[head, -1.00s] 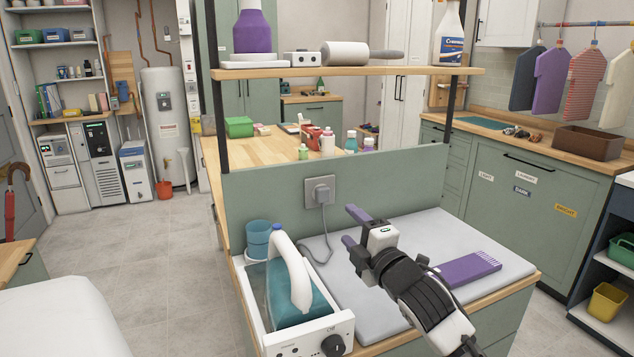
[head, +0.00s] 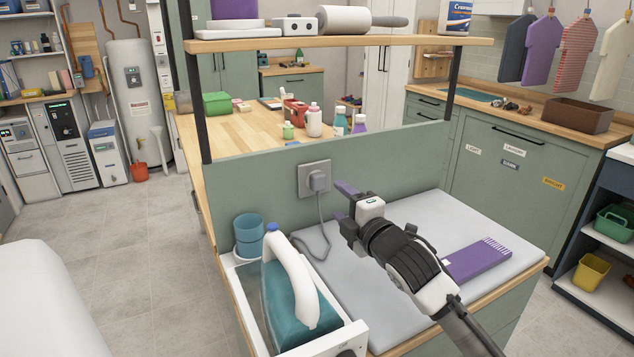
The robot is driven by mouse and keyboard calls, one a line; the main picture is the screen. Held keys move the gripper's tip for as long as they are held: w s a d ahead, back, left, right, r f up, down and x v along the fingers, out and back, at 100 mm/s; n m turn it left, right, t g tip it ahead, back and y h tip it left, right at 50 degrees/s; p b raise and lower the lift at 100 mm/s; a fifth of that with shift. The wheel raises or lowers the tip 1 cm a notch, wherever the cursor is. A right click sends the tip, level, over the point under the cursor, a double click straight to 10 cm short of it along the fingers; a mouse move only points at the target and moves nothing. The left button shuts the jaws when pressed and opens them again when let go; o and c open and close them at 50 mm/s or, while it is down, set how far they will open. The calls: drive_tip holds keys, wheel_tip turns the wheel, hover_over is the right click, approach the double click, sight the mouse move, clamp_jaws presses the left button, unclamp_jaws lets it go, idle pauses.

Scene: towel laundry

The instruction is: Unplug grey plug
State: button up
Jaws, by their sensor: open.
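The grey plug (head: 319,181) sits in a square grey wall socket (head: 305,178) on the green panel behind the ironing surface. Its grey cord (head: 321,232) hangs down from it to the surface. My gripper (head: 342,201) has purple fingers, spread apart and empty. It is just to the right of the plug and a little lower in the picture, with the fingertips pointing toward the panel. A small gap shows in the picture between the fingers and the plug. I cannot tell the exact depth between them.
A steam iron (head: 290,290) with a white handle stands in a white tray at the front left. A blue cup (head: 249,236) is behind it. A purple flat object (head: 475,260) lies on the light pad (head: 420,215). A wooden shelf (head: 340,42) spans above the socket.

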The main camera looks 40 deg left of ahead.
sight(320, 188)
drive_tip(key=shift+a, duration=0.1)
drive_tip(key=shift+p+x, duration=1)
drive_tip(key=shift+x, duration=3.4)
drive_tip(key=shift+f+b, duration=0.55)
drive_tip(key=shift+b, duration=0.2)
drive_tip(key=shift+a, duration=0.1)
drive_tip(key=shift+w+r, duration=0.1)
drive_tip(key=shift+r, duration=0.15)
drive_tip(key=c, duration=1.2)
drive_tip(key=o, duration=1.3)
drive_tip(key=shift+r, duration=0.15)
drive_tip(key=shift+o, duration=1.1)
